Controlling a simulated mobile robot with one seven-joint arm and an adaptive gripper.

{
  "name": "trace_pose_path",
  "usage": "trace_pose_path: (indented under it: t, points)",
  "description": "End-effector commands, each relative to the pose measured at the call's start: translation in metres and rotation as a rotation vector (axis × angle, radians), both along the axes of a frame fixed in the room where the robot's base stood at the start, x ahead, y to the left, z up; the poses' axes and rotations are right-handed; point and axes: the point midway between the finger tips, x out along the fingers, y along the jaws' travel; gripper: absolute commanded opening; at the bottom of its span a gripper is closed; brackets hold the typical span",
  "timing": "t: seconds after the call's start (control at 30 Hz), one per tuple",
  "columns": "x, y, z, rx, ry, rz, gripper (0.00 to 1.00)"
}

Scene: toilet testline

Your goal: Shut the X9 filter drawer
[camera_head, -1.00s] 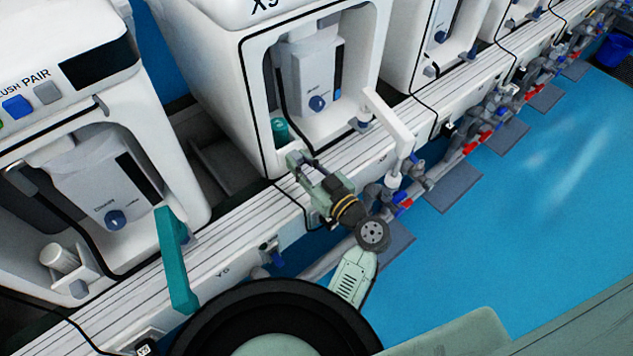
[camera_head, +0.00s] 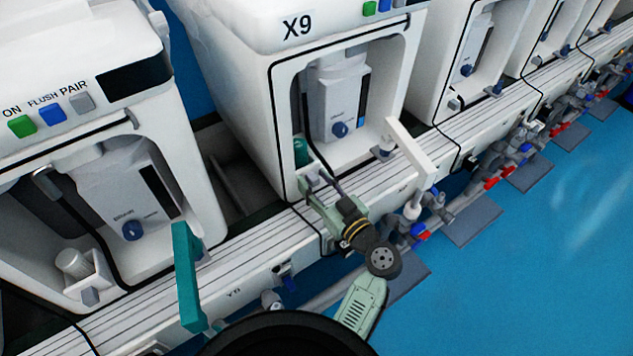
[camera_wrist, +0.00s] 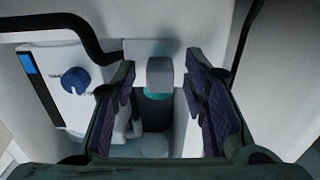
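The X9 unit (camera_head: 350,110) stands in the middle of the head view, its front recess open to view. Its filter drawer, at the lower left of the recess, is mostly hidden by my gripper (camera_head: 314,190); the teal filter (camera_head: 300,152) shows above it. In the wrist view, a grey block like the drawer's handle (camera_wrist: 160,72) lies between my two separated fingers, with a strip of teal below it. My gripper is open, with visible gaps between fingers and block. How far the drawer stands out is hard to tell.
A blue knob (camera_head: 340,129) sits on the dispenser right of my gripper. A white bracket (camera_head: 412,152) juts out at right, a teal bracket (camera_head: 187,280) at left. The neighbouring unit (camera_head: 95,150) has a drawer with a white filter (camera_head: 74,263). Blue floor lies right.

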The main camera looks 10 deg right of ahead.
Motion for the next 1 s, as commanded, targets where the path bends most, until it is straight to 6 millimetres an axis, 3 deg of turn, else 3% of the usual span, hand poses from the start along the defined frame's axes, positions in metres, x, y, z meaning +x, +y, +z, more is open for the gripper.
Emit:
trace_pose_path:
  t: [0.17,0.63,0.8,1.0]
  points:
    - [-0.011,-0.004,-0.001,0.002,0.001,-0.002,0.4]
    - [-0.096,-0.035,0.0,0.0,0.0,-0.002,0.4]
    - [-0.11,-0.04,0.0,0.0,0.0,0.0,0.4]
    - [-0.113,-0.041,0.0,0.0,-0.001,0.0,0.4]
